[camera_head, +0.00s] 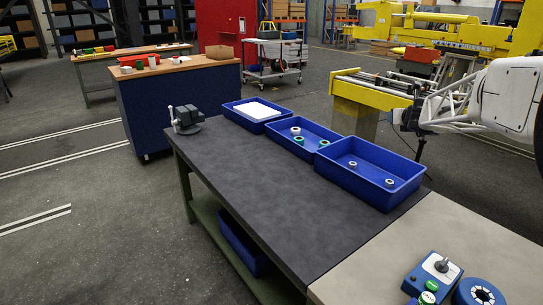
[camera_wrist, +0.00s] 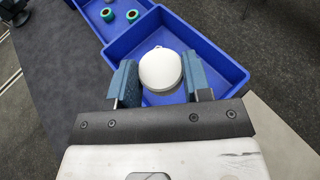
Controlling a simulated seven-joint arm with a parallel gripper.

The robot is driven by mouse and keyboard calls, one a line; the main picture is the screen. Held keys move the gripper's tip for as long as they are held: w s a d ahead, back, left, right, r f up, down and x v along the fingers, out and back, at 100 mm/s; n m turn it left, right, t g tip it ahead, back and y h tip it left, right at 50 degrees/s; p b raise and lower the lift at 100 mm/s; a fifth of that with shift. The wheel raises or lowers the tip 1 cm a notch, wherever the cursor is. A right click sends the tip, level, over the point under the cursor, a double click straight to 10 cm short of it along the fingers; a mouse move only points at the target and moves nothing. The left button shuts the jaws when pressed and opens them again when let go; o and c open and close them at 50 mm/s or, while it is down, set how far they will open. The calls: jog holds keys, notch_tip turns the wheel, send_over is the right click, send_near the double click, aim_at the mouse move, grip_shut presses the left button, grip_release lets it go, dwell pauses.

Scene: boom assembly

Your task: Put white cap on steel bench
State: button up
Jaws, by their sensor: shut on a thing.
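A round white cap (camera_wrist: 160,70) is between the two blue-grey fingers of my gripper (camera_wrist: 160,82) in the wrist view. The fingers are shut on it. The cap and fingers are over the nearest blue bin (camera_wrist: 228,70), which hides part of the bin's floor. A long dark-topped bench (camera_head: 250,165) fills the middle of the head view; its top also shows in the wrist view (camera_wrist: 45,75). A light grey bench (camera_head: 425,240) adjoins it at the lower right. I cannot tell which is the steel one. In the head view I cannot make out my fingers or the cap.
The near bin (camera_head: 400,190) holds small rings. A middle bin (camera_head: 325,160) holds white and green rings, and a far bin (camera_head: 238,117) a white sheet. A vise (camera_head: 186,120) stands at the bench's far left corner. A control box (camera_head: 432,276) is lower right. The dark top's middle is clear.

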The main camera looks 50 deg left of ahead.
jog(key=s+a+f+n+g+y, duration=0.1)
jog(key=s+a+f+n+g, duration=0.1)
jog(key=s+a, duration=0.75)
jog(key=s+a+f+n+g, duration=0.2)
jog(key=s+a, duration=0.5)
jog(key=a, duration=0.6)
jog(key=s+a+f+n+g+y, duration=0.1)
jog(key=s+a+n+g, duration=0.15)
jog(key=s+a, duration=0.75)
jog(key=shift+m, duration=0.35)
jog(key=w+f, duration=0.1)
jog(key=f, duration=0.6)
jog(key=a+f, duration=0.1)
jog(key=f, duration=0.7)
jog(key=w+f, duration=0.1)
jog(key=f, duration=0.7)
jog(key=shift+w+a+f, duration=0.25)
jog(key=shift+w, duration=0.05)
send_over(278, 164)
jog(key=shift+f, duration=0.7)
jog(key=shift+f, duration=0.15)
jog(key=shift+f, duration=1.65)
